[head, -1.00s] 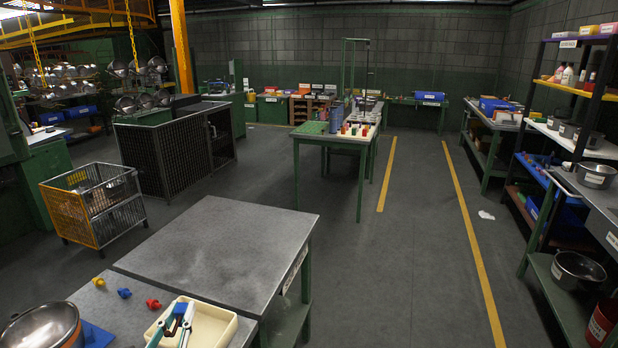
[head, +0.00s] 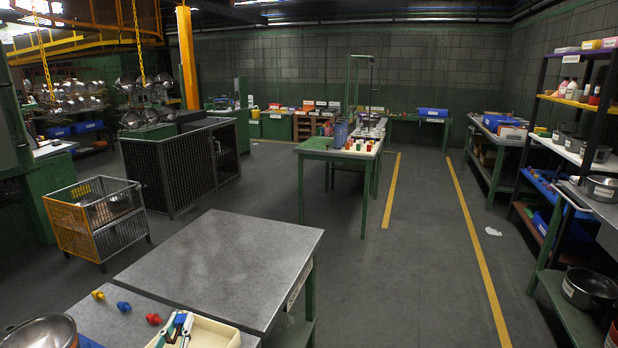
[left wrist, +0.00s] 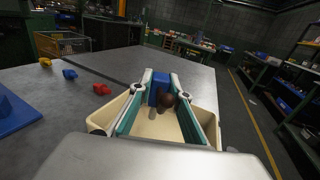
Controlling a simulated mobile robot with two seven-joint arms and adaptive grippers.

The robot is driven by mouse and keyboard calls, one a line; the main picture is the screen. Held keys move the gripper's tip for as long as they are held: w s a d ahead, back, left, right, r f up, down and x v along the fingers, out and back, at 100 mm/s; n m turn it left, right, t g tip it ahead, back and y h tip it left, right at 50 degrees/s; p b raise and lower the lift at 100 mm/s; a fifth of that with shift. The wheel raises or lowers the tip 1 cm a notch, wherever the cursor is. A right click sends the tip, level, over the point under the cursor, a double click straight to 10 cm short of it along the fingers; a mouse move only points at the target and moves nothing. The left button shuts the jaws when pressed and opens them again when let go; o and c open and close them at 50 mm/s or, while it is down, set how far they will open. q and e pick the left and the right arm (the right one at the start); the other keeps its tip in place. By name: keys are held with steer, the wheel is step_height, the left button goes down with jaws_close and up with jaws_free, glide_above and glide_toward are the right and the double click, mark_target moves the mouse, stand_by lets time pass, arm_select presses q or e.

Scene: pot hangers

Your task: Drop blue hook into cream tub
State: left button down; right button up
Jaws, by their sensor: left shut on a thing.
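My left gripper (head: 176,333) comes in at the bottom of the head view, over the cream tub (head: 222,334). In the left wrist view the gripper's two teal and white fingers (left wrist: 158,103) are shut on a blue hook (left wrist: 157,85), which sits between them above the tub (left wrist: 205,98). The gap between hook and tub floor is hard to judge. My right gripper is in neither view.
A yellow piece (head: 98,295), another blue piece (head: 123,306) and a red piece (head: 153,319) lie in a row on the grey table left of the tub. A metal bowl (head: 42,332) stands at the left corner near a blue mat (left wrist: 14,112). The table behind is bare.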

arm_select(q)
steer(key=c, duration=1.8)
jaws_free()
step_height(320, 180, up, 10)
